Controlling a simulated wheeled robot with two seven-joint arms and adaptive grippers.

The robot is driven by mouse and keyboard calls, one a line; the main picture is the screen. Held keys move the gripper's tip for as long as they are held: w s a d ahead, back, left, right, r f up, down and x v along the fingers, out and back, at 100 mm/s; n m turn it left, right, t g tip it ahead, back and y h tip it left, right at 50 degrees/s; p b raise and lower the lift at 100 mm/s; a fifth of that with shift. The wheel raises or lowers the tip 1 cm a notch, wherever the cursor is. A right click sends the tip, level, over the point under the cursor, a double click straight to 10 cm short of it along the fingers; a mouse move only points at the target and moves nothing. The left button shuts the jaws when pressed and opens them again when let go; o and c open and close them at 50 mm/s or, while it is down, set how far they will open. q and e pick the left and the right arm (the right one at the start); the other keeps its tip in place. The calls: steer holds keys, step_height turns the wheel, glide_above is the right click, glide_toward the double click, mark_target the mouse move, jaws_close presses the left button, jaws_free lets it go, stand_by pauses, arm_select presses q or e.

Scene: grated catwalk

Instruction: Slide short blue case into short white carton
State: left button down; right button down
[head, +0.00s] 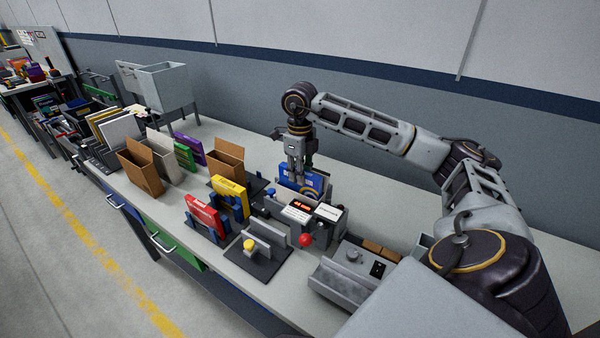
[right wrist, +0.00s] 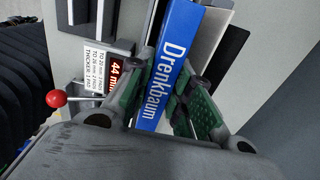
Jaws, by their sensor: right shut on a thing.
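The blue case (head: 313,181) shows just behind a grey gauge device. Its spine, lettered "Drenkbaum", shows large in the right wrist view (right wrist: 170,62). My right gripper (head: 298,181) points down and is shut on this case, with one green-padded finger on each side of the spine in the right wrist view (right wrist: 160,98). The case's lower part is hidden, so I cannot tell whether it rests in the device. An open white carton (head: 167,165) stands on the bench to the left, between two brown cartons. My left gripper is out of view.
The gauge device (head: 325,232) has a display and a red knob (head: 305,239). Red (head: 203,214) and yellow (head: 231,195) cases stand in holders. Brown cartons (head: 141,170) (head: 226,158), green (head: 185,155) and purple (head: 190,146) cases stand farther left. A grey bin (head: 165,88) is behind.

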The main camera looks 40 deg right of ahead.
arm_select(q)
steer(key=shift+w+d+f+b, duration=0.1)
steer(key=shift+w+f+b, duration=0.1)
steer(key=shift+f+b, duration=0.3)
arm_select(e)
steer(key=shift+f, duration=0.75)
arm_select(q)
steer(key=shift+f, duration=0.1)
arm_select(e)
steer(key=shift+f, duration=0.1)
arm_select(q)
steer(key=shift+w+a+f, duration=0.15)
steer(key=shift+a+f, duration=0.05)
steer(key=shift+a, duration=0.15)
arm_select(e)
steer(key=shift+f, duration=0.25)
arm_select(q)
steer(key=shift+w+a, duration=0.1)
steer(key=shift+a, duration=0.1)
arm_select(e)
steer(key=shift+f, duration=0.1)
steer(key=c, duration=1.2)
jaws_free()
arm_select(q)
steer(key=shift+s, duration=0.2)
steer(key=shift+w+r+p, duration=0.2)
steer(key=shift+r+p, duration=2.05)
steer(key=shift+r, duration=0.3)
arm_select(e)
steer(key=shift+r, duration=3.55)
